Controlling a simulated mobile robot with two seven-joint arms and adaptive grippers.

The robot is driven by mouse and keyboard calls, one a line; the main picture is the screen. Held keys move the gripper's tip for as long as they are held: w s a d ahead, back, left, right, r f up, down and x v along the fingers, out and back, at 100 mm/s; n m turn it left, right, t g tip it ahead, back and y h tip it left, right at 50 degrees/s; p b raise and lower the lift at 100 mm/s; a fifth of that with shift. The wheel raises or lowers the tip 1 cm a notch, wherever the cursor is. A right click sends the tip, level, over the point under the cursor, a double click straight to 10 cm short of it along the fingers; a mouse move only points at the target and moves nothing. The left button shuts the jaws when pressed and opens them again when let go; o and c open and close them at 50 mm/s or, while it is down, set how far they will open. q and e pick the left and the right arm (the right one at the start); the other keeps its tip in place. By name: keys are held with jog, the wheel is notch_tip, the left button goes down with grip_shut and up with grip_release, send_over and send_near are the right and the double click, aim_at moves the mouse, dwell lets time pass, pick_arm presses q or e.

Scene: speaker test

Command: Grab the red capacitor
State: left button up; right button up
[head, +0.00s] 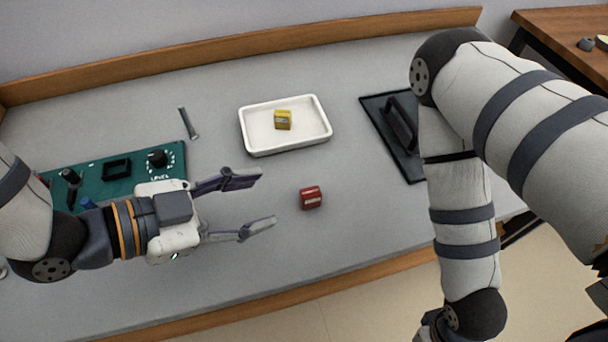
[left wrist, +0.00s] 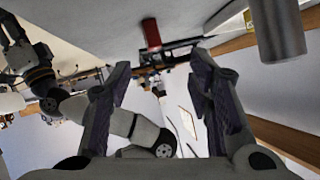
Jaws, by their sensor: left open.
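The red capacitor (head: 311,198), a small red block with a pale marking, stands on the grey bench in front of the white tray. It also shows in the left wrist view (left wrist: 151,34), at the top beyond the fingers. My left gripper (head: 265,197) is open and empty, its two fingers pointing right toward the capacitor, with a short gap between the tips and it. In the left wrist view the open fingers (left wrist: 158,62) frame the space below the capacitor. My right arm comes down on the right; its gripper is not clear in the head view.
A white tray (head: 246,128) holds a yellow block (head: 283,120). A green board (head: 130,182) with knobs lies partly behind my left gripper. A metal rod (head: 188,122) lies near it. A black plate with a handle (head: 378,112) is at the right. Bench around the capacitor is clear.

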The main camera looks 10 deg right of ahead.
aim_at(306, 196)
pick_arm(q)
jog(key=x, duration=0.3)
jog(key=s+x, duration=0.1)
jog(key=x, duration=0.5)
jog(key=shift+s+d+f, duration=0.1)
jog(key=shift+s+f, duration=0.05)
jog(key=shift+d+f, duration=0.1)
jog(key=shift+d, duration=0.15)
grip_shut()
